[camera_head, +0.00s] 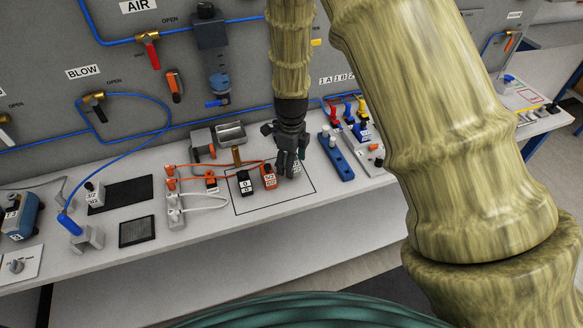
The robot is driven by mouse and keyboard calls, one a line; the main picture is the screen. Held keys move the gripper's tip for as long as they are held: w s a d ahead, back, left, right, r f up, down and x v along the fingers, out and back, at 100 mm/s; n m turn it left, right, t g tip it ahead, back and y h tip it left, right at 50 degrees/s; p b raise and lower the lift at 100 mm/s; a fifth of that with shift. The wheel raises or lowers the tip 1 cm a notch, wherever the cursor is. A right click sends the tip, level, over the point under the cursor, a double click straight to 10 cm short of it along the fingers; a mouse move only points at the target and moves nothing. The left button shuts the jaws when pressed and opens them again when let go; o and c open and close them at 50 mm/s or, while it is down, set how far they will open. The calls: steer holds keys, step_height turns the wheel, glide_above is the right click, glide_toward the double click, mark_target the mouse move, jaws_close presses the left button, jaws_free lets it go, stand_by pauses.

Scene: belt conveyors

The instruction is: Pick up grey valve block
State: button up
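My gripper (287,170) points down at the right part of a black-outlined square on the white bench. Its dark fingers are close to a small labelled block (296,163), mostly hidden behind them. I cannot make out that block's colour, or whether the fingers touch it. In the same square, to the left, stand an orange block (269,176) and a black block (245,184), both with white labels. A light grey labelled block (95,194) stands at the left by a dark mat. I cannot tell which block is the grey valve block.
A white manifold (175,206) with orange and white tubes stands left of the square. A blue rail (336,157) lies to its right, near coloured fittings. A grey metal tray (231,133) is behind. The grey panel with blue pipes rises at the back.

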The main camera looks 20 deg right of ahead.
steer(key=shift+s+r, duration=0.15)
steer(key=shift+r, duration=0.15)
steer(key=s+d+r+b, duration=0.1)
steer(key=s+b, duration=0.4)
steer(key=s, duration=1)
steer(key=shift+s+d+r, duration=0.25)
steer(key=shift+s+d, duration=0.15)
steer(key=shift+d, duration=0.1)
